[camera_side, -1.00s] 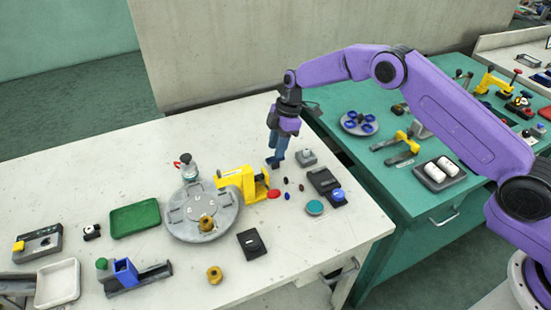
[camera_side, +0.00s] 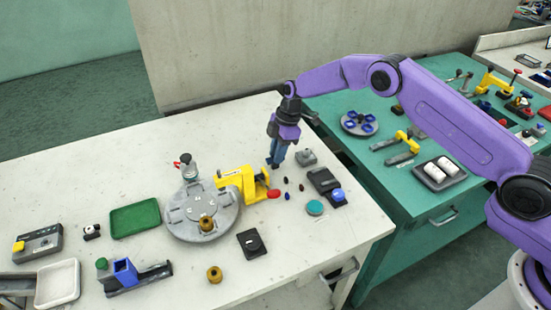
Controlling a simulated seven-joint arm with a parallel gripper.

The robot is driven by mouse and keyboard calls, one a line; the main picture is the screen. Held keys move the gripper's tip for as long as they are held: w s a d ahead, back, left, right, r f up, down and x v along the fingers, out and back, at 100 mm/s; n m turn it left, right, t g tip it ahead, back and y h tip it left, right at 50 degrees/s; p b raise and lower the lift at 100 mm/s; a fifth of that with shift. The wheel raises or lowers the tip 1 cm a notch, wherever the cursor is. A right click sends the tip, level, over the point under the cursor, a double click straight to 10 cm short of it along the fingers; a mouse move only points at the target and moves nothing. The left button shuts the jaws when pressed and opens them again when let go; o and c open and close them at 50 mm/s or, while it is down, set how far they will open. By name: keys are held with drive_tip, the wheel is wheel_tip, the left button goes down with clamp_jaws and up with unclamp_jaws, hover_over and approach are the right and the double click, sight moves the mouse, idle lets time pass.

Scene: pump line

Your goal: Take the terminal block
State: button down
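My gripper (camera_side: 273,164) points down low over the white table, left of a small grey block (camera_side: 306,157) with a light top. The fingers look close together, but I cannot tell if they are open or shut, or whether anything is between them. No part is clearly recognisable as the terminal block at this size. Several tiny dark, red-brown and blue pieces lie just below and right of the fingertips, among them a blue one (camera_side: 287,196).
A yellow clamp (camera_side: 230,177) with a red handle tip stands close at the lower left, by a round grey fixture (camera_side: 182,222). A dark device (camera_side: 322,180) and a teal disc (camera_side: 315,208) lie to the right. The table's upper left is clear.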

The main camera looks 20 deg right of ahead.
drive_tip(key=shift+r, duration=0.75)
idle(0.8)
drive_tip(key=shift+a+v, duration=0.25)
drive_tip(key=shift+v, duration=0.8)
drive_tip(key=shift+a+v, duration=0.25)
drive_tip(key=shift+v, duration=0.8)
drive_tip(key=shift+d, duration=0.1)
